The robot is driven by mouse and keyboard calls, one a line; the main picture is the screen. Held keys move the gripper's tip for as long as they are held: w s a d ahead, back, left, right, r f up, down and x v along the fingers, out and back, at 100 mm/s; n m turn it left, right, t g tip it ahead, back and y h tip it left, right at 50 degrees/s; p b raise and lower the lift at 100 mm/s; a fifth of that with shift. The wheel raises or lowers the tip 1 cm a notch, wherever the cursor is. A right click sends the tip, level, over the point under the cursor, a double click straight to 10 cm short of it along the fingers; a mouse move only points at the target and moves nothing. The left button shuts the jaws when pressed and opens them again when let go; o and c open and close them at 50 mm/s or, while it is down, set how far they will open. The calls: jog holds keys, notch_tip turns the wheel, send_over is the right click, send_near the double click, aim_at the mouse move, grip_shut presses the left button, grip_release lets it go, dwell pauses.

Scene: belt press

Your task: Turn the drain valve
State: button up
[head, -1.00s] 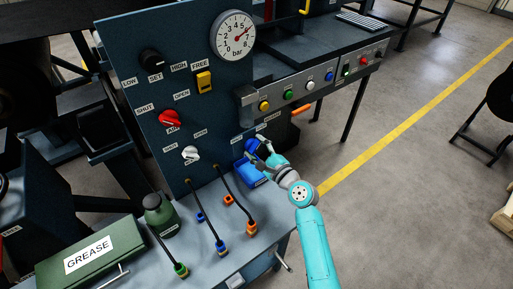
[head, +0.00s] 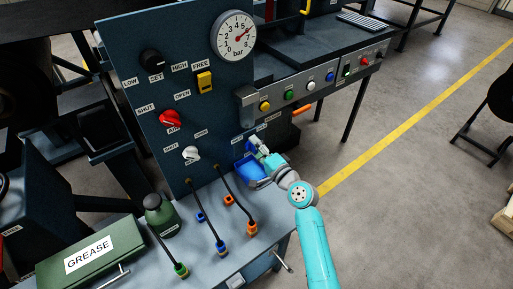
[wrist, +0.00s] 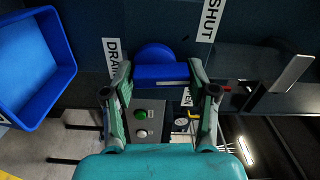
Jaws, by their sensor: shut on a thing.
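The drain valve is a blue knob with a raised bar grip (wrist: 160,74) on the dark panel, in the middle of the wrist view. My gripper (wrist: 160,84) has one finger at each end of the bar and is shut on it. The DRAIN label (wrist: 113,58) is to its left, the SHUT label (wrist: 210,18) is at upper right, and an OPEN label (wrist: 187,97), partly hidden, is at lower right. In the head view my gripper (head: 262,150) is at the panel's lower right; the knob's blue edge (head: 249,146) only just shows there.
An open blue bin (head: 250,172) is just below my gripper; it also fills the left of the wrist view (wrist: 40,65). A red knob (head: 170,118), a white knob (head: 191,154) and a gauge (head: 234,36) are on the panel. Cables with coloured plugs lie on the bench.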

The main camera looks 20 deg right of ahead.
jog(key=n, duration=0.4)
jog(key=shift+a+r+n, duration=0.1)
jog(key=shift+r+n, duration=0.1)
jog(key=shift+n, duration=0.1)
jog(key=shift+a+n, duration=0.15)
jog(key=shift+n, duration=1.45)
jog(key=o, duration=1.1)
jog(key=shift+a, duration=0.1)
jog(key=shift+f, duration=0.1)
jog(key=shift+s, duration=0.1)
jog(key=shift+s, duration=0.15)
jog(key=v, duration=1.1)
jog(key=shift+s, duration=0.3)
